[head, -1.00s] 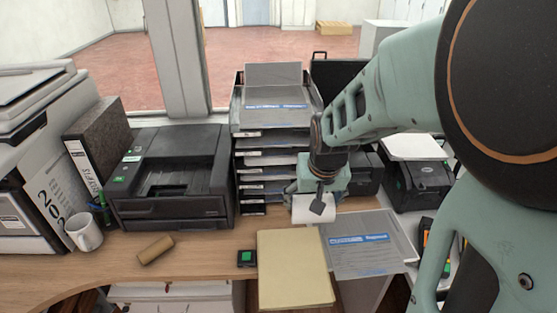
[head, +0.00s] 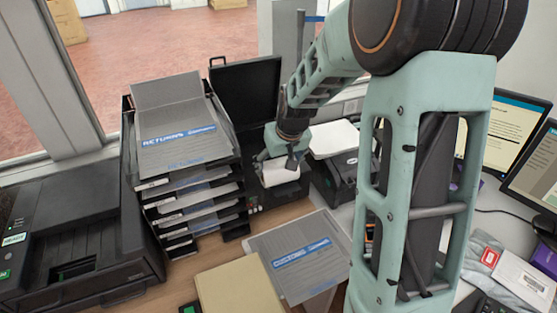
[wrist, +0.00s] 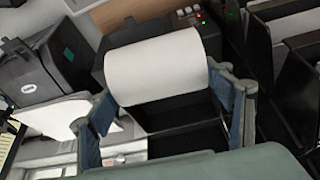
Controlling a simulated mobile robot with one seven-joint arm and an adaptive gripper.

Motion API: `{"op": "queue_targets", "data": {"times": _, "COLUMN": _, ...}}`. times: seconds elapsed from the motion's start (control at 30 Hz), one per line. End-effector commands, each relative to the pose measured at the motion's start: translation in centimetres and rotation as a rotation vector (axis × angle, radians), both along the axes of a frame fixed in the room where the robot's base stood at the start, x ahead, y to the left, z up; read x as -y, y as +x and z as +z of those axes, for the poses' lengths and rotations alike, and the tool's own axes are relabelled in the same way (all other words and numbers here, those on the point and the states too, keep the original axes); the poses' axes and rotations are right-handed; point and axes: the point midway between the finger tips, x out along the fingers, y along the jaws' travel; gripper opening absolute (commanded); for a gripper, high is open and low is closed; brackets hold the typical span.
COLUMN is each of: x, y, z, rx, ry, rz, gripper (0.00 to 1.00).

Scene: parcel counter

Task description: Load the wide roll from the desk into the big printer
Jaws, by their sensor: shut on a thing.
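The wide roll (head: 281,173) is white, and it also shows in the wrist view (wrist: 155,68), lying crosswise between the fingers. My gripper (head: 283,160) is shut on it; in the wrist view my gripper (wrist: 165,88) has one finger at each end of the roll. A black printer (head: 261,194) with its lid (head: 248,85) standing open is behind and below the roll. In the wrist view the printer (wrist: 150,30) shows lit buttons and an open dark bay below the roll. The roll appears held above the bay; I cannot tell if they touch.
A stack of paper trays (head: 190,205) stands close left of the open printer. A smaller black printer (head: 345,175) with white paper on top stands to the right. A clear folder (head: 300,255) and a tan folder (head: 240,290) lie in front. Monitors (head: 505,130) are at far right.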

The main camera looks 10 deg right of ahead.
Motion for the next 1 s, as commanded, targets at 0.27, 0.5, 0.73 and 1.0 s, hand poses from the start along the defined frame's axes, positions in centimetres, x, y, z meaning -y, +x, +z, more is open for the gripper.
{"op": "queue_targets", "data": {"times": 0.27, "x": 0.0, "y": 5.7, "z": 1.8, "rx": 0.000, "ry": 0.004, "rz": 0.055, "gripper": 0.40}}
{"op": "queue_targets", "data": {"times": 0.5, "x": 0.4, "y": 8.9, "z": 2.7, "rx": 0.001, "ry": 0.001, "rz": 0.056, "gripper": 0.40}}
{"op": "queue_targets", "data": {"times": 0.73, "x": 0.5, "y": 10.0, "z": 2.3, "rx": 0.001, "ry": 0.000, "rz": 0.053, "gripper": 0.40}}
{"op": "queue_targets", "data": {"times": 1.0, "x": 0.0, "y": 12.0, "z": 0.3, "rx": 0.001, "ry": 0.001, "rz": 0.053, "gripper": 0.40}}
